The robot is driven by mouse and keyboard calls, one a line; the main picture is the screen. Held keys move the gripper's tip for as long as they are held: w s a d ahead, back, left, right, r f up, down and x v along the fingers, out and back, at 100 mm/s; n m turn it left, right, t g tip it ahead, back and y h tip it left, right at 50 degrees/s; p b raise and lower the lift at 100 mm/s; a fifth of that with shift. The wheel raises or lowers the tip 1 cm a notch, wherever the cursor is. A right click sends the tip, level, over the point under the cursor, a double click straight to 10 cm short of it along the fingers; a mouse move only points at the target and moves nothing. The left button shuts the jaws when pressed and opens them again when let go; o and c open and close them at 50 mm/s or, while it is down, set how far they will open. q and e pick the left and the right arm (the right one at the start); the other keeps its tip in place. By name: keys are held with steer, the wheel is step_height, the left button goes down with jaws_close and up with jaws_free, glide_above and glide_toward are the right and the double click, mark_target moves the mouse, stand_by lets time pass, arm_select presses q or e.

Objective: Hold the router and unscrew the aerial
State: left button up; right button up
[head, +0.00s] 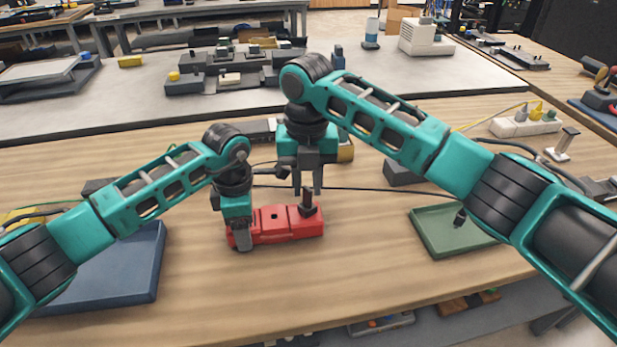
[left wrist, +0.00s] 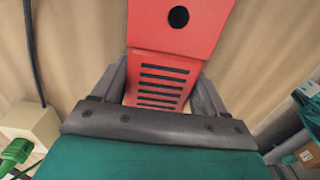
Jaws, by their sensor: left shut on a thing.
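The red router (head: 275,238) lies on the wooden table in front of me. A short dark aerial (head: 307,203) stands upright on its right part. My left gripper (head: 239,238) is shut on the router's left end. In the left wrist view the router (left wrist: 163,38) sits between both fingers, with its dark slots and a round black hole showing; the aerial is out of that view. My right gripper (head: 308,190) points down above the router's right part. Its fingers are apart, with the aerial's top at the gap between their tips. I cannot tell whether they touch it.
A green tray (head: 425,238) with a small dark piece in it lies to the right. A blue tray (head: 130,285) lies at the left under my left arm. A dark cable (head: 370,189) runs behind the router. The table in front of the router is clear.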

mark_target(310, 190)
steer(key=shift+w+d+r+m, duration=0.1)
steer(key=shift+w+d+m, duration=0.1)
steer(key=shift+w+m, duration=0.4)
steer(key=m, duration=0.4)
steer(key=shift+s+a, duration=0.2)
steer(key=m, duration=0.9)
steer(key=shift+w+d, duration=0.1)
steer(key=shift+d, duration=0.1)
steer(key=m, duration=0.5)
steer(key=shift+f, duration=0.2)
steer(key=shift+d+f, duration=0.1)
steer(key=shift+f, duration=1.25)
